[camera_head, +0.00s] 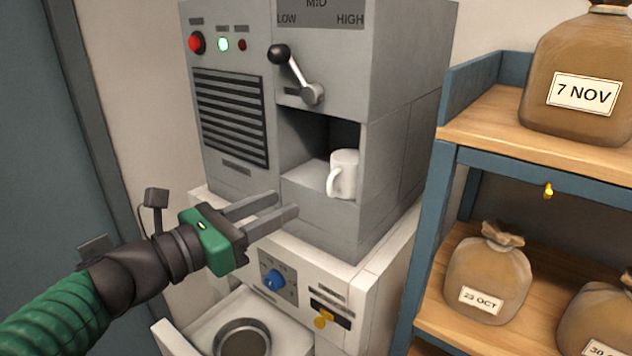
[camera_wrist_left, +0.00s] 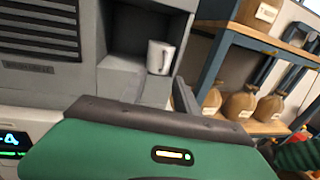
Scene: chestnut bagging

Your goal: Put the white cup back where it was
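The white cup (camera_head: 347,170) stands upright on the floor of the open recess in the grey machine (camera_head: 228,170), at the recess's right side. Its handle points to the front left. The cup also shows in the left wrist view (camera_wrist_left: 158,57), above the gripper body. My left gripper (camera_head: 286,204) is in front of the machine, lower and to the left of the cup. Its two fingers are apart with nothing between them, and they do not touch the cup. My right gripper is in neither view.
A lever (camera_head: 297,75) hangs above the recess. Below are a blue knob (camera_head: 273,281) and a pulled-out tray with a round dish (camera_head: 243,340). A blue-framed wooden shelf (camera_head: 490,122) with several labelled brown sacks (camera_head: 487,275) stands to the right.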

